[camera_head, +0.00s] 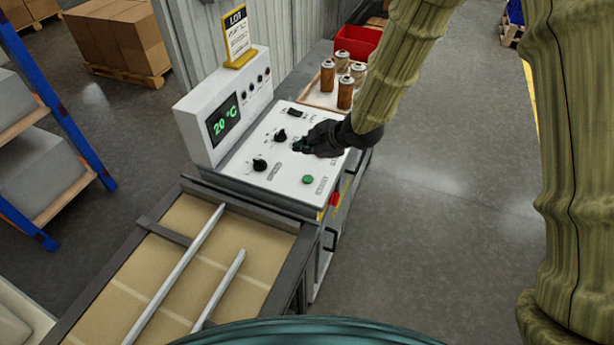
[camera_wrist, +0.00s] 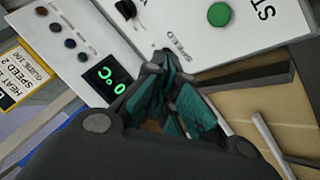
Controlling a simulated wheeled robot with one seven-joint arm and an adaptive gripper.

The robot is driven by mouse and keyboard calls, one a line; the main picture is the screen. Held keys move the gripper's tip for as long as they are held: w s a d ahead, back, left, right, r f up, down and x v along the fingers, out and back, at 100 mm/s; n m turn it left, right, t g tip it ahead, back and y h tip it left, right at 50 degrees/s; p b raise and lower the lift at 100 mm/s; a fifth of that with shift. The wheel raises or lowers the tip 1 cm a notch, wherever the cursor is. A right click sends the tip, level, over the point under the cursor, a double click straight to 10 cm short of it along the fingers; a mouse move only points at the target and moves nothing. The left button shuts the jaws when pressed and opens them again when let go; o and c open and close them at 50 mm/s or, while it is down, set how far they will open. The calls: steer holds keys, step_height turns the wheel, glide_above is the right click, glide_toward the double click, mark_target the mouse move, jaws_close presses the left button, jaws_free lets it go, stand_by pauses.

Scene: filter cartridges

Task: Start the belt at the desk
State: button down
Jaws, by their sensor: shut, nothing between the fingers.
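The control desk (camera_head: 240,176) has a white top panel with black knobs, a switch and a round green button (camera_head: 308,180) at its front right. The button also shows in the wrist view (camera_wrist: 219,14), beside lettering that begins "ST". A black speed knob (camera_head: 260,165) is at the panel's left. My gripper (camera_head: 297,146) is shut and empty over the panel, behind the green button and right of the middle knob (camera_head: 281,135). I cannot tell whether it touches the panel. In the wrist view my fingers (camera_wrist: 166,60) hide part of the panel near the "SPEED" label.
An upright display (camera_head: 224,118) reads 20 °C, with a yellow-framed sign (camera_head: 237,35) above. A tray (camera_head: 318,96) of cartridges and a red bin (camera_head: 358,42) stand behind. Floor at right is open.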

mark_target(306, 180)
steer(key=shift+d+f, duration=0.15)
steer(key=shift+f+b, duration=3.05)
steer(key=shift+f, duration=1.25)
steer(key=shift+f, duration=0.15)
steer(key=shift+f+b, duration=0.3)
steer(key=shift+b, duration=0.05)
steer(key=shift+f, duration=0.4)
steer(key=shift+r, duration=0.1)
steer(key=shift+r+p, duration=0.35)
steer(key=shift+r, duration=0.45)
steer(key=shift+r+p, duration=1.7)
steer(key=shift+r, duration=0.8)
